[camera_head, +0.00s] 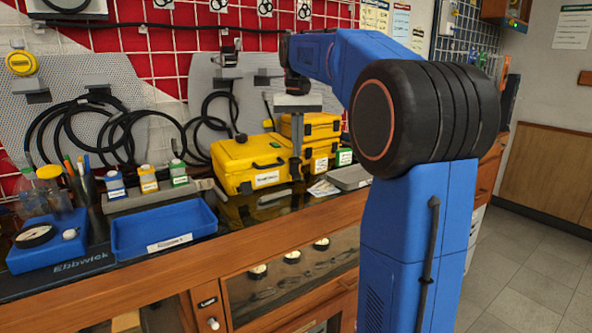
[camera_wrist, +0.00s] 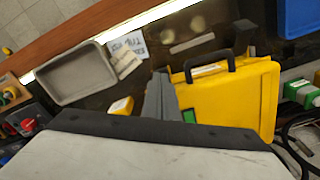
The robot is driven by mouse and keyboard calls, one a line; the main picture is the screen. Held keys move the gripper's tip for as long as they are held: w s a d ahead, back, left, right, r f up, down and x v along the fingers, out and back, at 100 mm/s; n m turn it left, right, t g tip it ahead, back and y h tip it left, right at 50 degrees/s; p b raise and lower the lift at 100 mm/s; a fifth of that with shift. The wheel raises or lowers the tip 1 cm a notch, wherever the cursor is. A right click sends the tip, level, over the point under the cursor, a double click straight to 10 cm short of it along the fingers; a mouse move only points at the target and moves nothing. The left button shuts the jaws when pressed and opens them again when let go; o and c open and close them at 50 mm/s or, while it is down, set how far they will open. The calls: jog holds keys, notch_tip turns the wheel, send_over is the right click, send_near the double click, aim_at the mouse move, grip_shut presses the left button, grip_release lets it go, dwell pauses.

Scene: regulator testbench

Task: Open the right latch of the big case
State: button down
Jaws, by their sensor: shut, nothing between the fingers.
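The big yellow case (camera_head: 238,160) lies closed on the dark bench top, its black handle facing the front. In the wrist view the case (camera_wrist: 235,105) is right of my fingers, with the handle (camera_wrist: 208,64) along its upper edge and a dark latch (camera_wrist: 243,35) at the far end of that edge. My gripper (camera_head: 296,176) is shut and empty, pointing down at the case's front right corner. In the wrist view its fingers (camera_wrist: 160,78) overlap that corner. The right latch is hidden behind the fingers, and I cannot tell whether they touch it.
Smaller yellow cases (camera_head: 322,128) are stacked right of and behind the big case. A grey tray (camera_head: 350,178) lies to the right, beside papers (camera_head: 323,188). A blue tray (camera_head: 165,228) stands to the left. Black cables (camera_head: 205,120) hang behind. Bench top in front of the case is mostly clear.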

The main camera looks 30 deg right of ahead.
aim_at(297, 161)
jog(key=shift+s+a+f, duration=0.1)
jog(key=shift+s+f, duration=0.05)
jog(key=shift+f, duration=1.55)
dwell(0.6)
jog(key=shift+s+a+f, duration=0.1)
jog(key=shift+s+f, duration=0.4)
jog(key=shift+s, duration=0.15)
dwell(0.5)
jog(key=shift+s+f, duration=1.25)
jog(key=shift+s, duration=0.15)
dwell(1.1)
jog(key=shift+s+r, duration=0.1)
jog(key=shift+r, duration=0.1)
jog(key=shift+s+r, duration=0.4)
jog(key=shift+r, duration=0.35)
notch_tip(297, 161, up, 7)
dwell(1.0)
